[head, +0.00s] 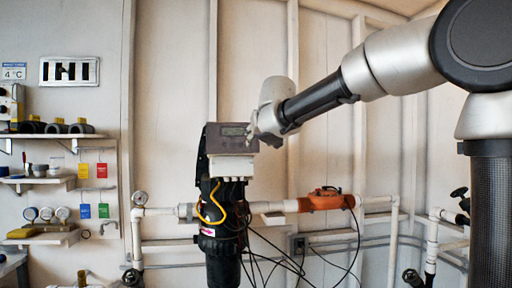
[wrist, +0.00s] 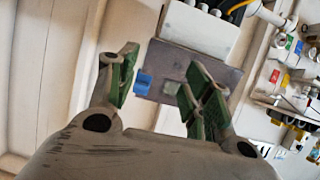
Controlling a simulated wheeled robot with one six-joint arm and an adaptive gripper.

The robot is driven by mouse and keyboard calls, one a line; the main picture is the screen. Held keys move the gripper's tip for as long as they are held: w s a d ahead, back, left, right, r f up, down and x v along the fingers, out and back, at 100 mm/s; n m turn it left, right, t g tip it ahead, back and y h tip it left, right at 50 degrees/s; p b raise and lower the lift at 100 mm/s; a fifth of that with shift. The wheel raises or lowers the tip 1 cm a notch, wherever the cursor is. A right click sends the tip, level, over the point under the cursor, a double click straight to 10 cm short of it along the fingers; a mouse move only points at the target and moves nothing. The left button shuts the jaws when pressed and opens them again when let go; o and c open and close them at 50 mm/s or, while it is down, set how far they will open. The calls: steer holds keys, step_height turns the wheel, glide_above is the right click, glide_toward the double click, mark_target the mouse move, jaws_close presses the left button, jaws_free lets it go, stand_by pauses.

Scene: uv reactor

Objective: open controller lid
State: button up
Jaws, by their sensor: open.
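The controller (head: 216,143) is a box on the wall-side pipework, with a dark grey face, a small display (head: 233,131) and a white lower part (head: 232,167). I cannot tell which part is its lid or whether it is open. My gripper (head: 254,128) is at the right edge of the grey face in the head view, hiding part of it; contact is unclear. In the wrist view my gripper (wrist: 164,88) has its green-padded fingers apart and nothing between them. The grey face (wrist: 215,72) lies beyond the fingers, with a blue patch (wrist: 144,84) on it.
Below the controller are a black cylinder (head: 222,262), a yellow cable (head: 213,205) and loose black cables. White pipe with an orange valve (head: 326,200) runs right. Shelves (head: 45,180) with gauges and coloured tags are at left. The wall above the controller is clear.

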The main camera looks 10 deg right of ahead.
mark_target(255, 147)
steer(key=x, duration=0.7)
steer(key=shift+w+d+f, duration=0.15)
steer(key=shift+w+f, duration=0.05)
steer(key=shift+w, duration=0.05)
jaws_close()
